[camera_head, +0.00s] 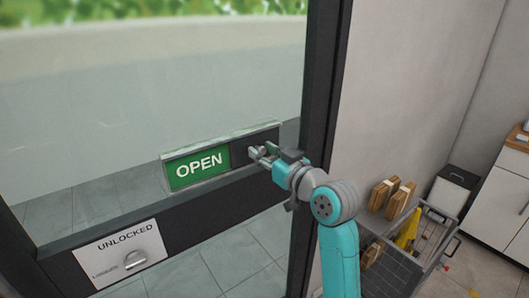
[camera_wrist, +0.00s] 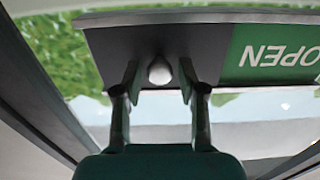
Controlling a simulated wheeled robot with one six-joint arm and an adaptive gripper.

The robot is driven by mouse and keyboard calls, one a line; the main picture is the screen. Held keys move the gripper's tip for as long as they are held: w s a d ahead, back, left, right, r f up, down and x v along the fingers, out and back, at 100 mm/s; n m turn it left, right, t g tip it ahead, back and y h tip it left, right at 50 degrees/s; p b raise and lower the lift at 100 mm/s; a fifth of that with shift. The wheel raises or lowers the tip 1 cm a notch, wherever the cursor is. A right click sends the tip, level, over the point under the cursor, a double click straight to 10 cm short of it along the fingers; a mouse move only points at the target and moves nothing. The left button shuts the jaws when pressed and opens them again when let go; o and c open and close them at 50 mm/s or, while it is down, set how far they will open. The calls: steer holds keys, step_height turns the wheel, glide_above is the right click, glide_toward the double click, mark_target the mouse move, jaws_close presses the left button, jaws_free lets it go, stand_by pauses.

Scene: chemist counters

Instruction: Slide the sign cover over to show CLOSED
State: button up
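The sign (camera_head: 198,167) is mounted on the door's crossbar and shows white OPEN on green at its left. A dark sliding cover (camera_head: 241,153) hides its right part. In the wrist view the cover (camera_wrist: 115,45) appears upside down beside the green OPEN part (camera_wrist: 275,52). A pale round knob (camera_wrist: 160,71) stands out from the cover. My gripper (camera_wrist: 160,78) is open, with one finger on each side of the knob and a small gap visible on both sides. In the head view my gripper (camera_head: 259,153) reaches the cover from the right.
The dark door post (camera_head: 323,95) rises just right of the sign. A cart with boxes (camera_head: 391,195) and a yellow item stands at right, near a white cabinet (camera_head: 510,200).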

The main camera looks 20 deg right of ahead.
jaws_close()
steer(key=s+a, duration=0.1)
steer(key=a, duration=0.4)
steer(key=s+a, duration=0.2)
steer(key=a, duration=0.2)
steer(key=s+a, duration=0.1)
steer(key=a, duration=0.4)
steer(key=shift+s+a, duration=0.3)
steer(key=shift+s, duration=0.05)
steer(key=shift+o, duration=2.2)
jaws_free()
steer(key=shift+a, duration=0.15)
steer(key=shift+s, duration=0.25)
steer(key=v, duration=0.7)
